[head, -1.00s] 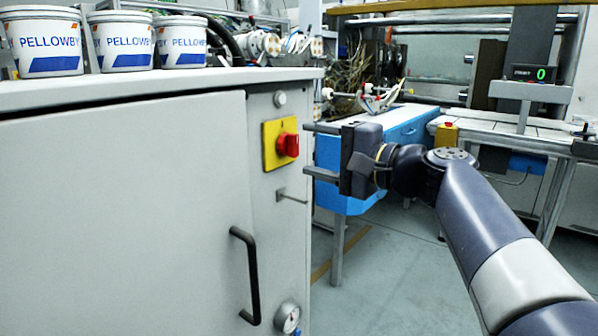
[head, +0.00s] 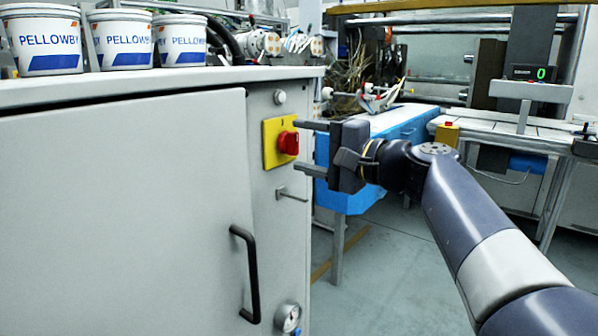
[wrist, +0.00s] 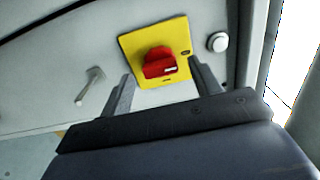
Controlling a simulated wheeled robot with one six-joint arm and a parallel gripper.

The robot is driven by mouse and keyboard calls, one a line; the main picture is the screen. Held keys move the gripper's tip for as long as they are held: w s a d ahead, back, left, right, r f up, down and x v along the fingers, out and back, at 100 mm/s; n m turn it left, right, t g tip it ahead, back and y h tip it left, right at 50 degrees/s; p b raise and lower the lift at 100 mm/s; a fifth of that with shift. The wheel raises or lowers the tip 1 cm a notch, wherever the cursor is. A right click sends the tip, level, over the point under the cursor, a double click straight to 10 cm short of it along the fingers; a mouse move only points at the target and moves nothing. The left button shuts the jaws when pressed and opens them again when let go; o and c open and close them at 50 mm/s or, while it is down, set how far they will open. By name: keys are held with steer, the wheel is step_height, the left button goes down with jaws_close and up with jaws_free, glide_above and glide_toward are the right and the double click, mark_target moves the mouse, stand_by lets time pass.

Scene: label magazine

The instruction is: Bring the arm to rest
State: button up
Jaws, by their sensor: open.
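My gripper (head: 304,148) is in front of the grey cabinet's right-hand panel, its two fingers apart and nothing between them. In the head view its fingertips point left toward the red rotary switch (head: 288,143) on its yellow plate (head: 272,158). In the wrist view the red switch (wrist: 160,64) and yellow plate (wrist: 135,42) show beyond and between the two fingers (wrist: 160,80). I cannot tell exactly how far the fingertips are from the switch. My arm reaches in from the lower right.
The cabinet door (head: 120,200) has a black handle (head: 247,270). White PELLOWBY buckets (head: 45,42) stand on the cabinet top. A blue-sided conveyor (head: 345,200) is behind my gripper; open floor lies below.

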steer(key=x, duration=0.1)
steer(key=p+x, duration=0.1)
steer(key=shift+w+a+r, duration=0.2)
steer(key=shift+a, duration=0.05)
steer(key=m+p, duration=0.3)
steer(key=shift+d+m, duration=0.1)
steer(key=shift+m, duration=0.2)
steer(key=m+p, duration=0.5)
steer(key=p, duration=0.2)
steer(key=m+p, duration=0.6)
steer(key=p, duration=0.1)
steer(key=m+p, duration=0.2)
steer(key=shift+p, duration=0.4)
steer(key=shift+f+m+p, duration=0.15)
steer(key=shift+m+p, duration=0.45)
steer(key=shift+m, duration=0.1)
